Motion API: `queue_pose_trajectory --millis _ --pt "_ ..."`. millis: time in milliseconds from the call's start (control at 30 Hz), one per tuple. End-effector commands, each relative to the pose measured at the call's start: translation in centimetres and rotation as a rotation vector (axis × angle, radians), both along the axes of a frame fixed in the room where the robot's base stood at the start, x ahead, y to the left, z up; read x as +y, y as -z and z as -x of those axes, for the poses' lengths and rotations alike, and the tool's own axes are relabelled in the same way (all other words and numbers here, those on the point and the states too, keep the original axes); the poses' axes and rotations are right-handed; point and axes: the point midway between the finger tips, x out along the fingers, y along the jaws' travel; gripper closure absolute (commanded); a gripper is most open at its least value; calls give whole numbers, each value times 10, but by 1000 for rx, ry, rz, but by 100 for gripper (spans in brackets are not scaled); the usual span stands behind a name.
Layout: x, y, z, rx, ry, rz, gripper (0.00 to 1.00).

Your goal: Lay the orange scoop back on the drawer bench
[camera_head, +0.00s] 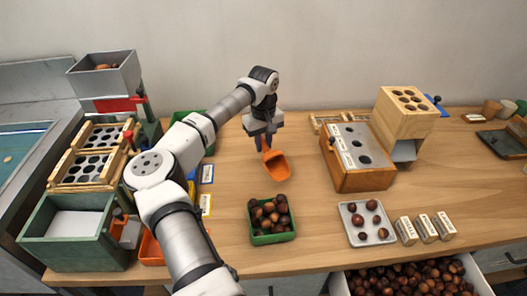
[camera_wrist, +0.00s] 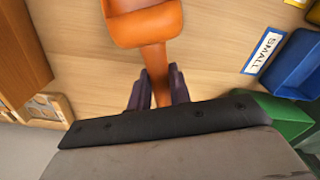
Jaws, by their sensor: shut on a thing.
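The orange scoop (camera_head: 275,170) hangs from my gripper (camera_head: 265,144) in the head view, tilted with its bowl toward the front. In the wrist view the scoop's bowl (camera_wrist: 145,22) is at the top and its handle runs down between the two dark fingers of my gripper (camera_wrist: 156,88). The fingers are shut on the handle. The scoop appears to be above the wooden bench top (camera_head: 225,190), behind a green tray of chestnuts (camera_head: 271,219). I cannot tell the exact height of the scoop over the wood.
A wooden block with holes (camera_head: 360,178) stands to the right. A metal tray with several chestnuts (camera_head: 367,235) is at the front right, beside small labelled blocks (camera_head: 425,228). An open drawer of chestnuts (camera_head: 410,280) juts out below. Blue and green bins (camera_wrist: 298,65) are on the other side.

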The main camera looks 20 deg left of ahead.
Motion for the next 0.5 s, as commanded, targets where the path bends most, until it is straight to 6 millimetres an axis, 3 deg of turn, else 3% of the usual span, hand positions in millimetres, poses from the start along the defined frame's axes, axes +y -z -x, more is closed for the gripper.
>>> queue_pose_trajectory --millis 300,500 --pt "-1 39 0 1 1 2 100" --pt "0 42 0 -1 1 -1 100"
